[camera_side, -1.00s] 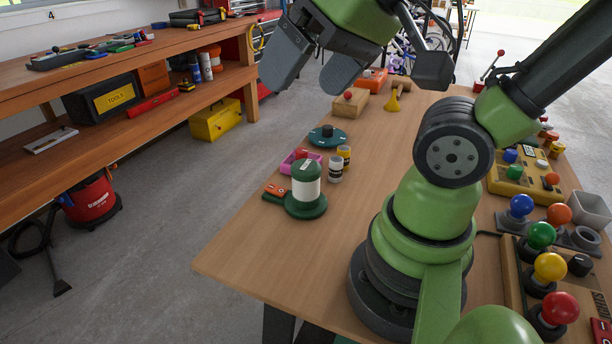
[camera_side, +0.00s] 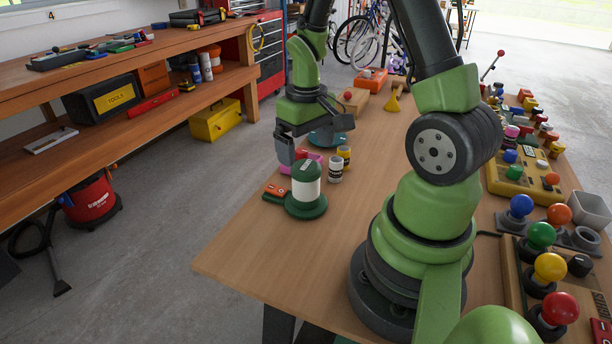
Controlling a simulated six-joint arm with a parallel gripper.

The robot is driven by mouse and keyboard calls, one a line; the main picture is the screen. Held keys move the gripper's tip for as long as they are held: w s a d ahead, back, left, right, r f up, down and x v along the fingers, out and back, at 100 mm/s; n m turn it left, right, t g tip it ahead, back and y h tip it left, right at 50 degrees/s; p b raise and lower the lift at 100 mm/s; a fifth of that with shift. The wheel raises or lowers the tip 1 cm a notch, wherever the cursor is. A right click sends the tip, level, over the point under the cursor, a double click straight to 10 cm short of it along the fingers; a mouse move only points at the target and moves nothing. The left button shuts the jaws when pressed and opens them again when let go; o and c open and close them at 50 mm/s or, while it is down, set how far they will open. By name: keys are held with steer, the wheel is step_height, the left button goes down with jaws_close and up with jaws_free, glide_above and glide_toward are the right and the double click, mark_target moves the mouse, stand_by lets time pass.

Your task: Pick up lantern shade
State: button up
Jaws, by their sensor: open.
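A small lantern-like piece stands on the wooden table: a white cylinder, which looks like the lantern shade (camera_side: 306,189), with a green top and a wide green base (camera_side: 306,208). A separate teal disc (camera_side: 324,139) lies behind it, partly hidden by my gripper. My gripper (camera_side: 312,142) points down above and just behind the white cylinder. It is open, with one grey finger low at the left and the other farther right. I see nothing held between the fingers.
A wooden block (camera_side: 354,101) and a yellow funnel (camera_side: 393,102) stand farther back. The table's near left area is clear.

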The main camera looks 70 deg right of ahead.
mark_target(306, 165)
step_height(306, 165, down, 7)
steer(key=shift+w+d+f, duration=0.1)
steer(key=shift+d+f, duration=0.05)
stand_by(0.4)
steer(key=c, duration=1)
